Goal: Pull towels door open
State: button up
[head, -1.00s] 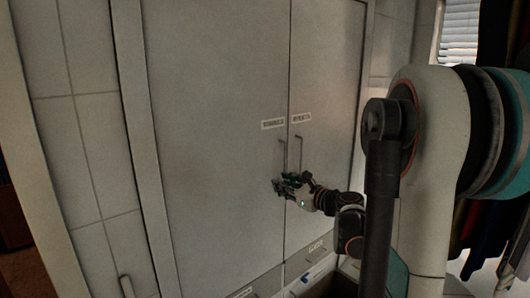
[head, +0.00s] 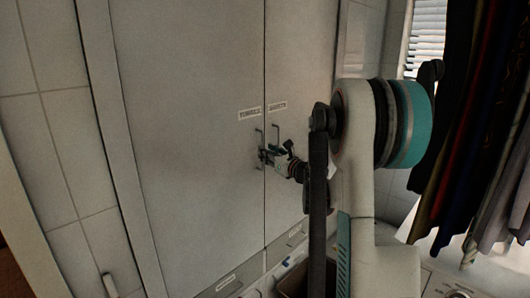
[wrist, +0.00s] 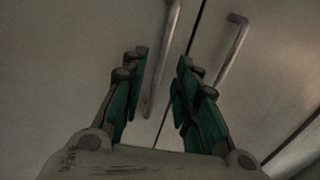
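The towels door (head: 190,120) is the tall grey left cupboard door, with a label reading TOWELS (head: 249,114). It looks shut, flush with the door to its right. Its upright bar handle (head: 260,136) is near its right edge and also shows in the wrist view (wrist: 165,55). My gripper (head: 263,157) is at the lower part of this handle. In the wrist view, my gripper (wrist: 163,80) has its green-padded fingers apart, with the handle showing between them, closer to the left finger. Whether a finger touches it, I cannot tell.
The right door (head: 300,80) has a similar handle (head: 276,138), close beside the first; it also shows in the wrist view (wrist: 232,50). Drawers (head: 225,280) lie below the doors. Dark clothes (head: 465,130) hang at the right. A tiled wall (head: 40,130) is at the left.

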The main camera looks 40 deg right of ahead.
jog(key=shift+w+d, duration=0.15)
jog(key=shift+w, duration=1.1)
grip_shut()
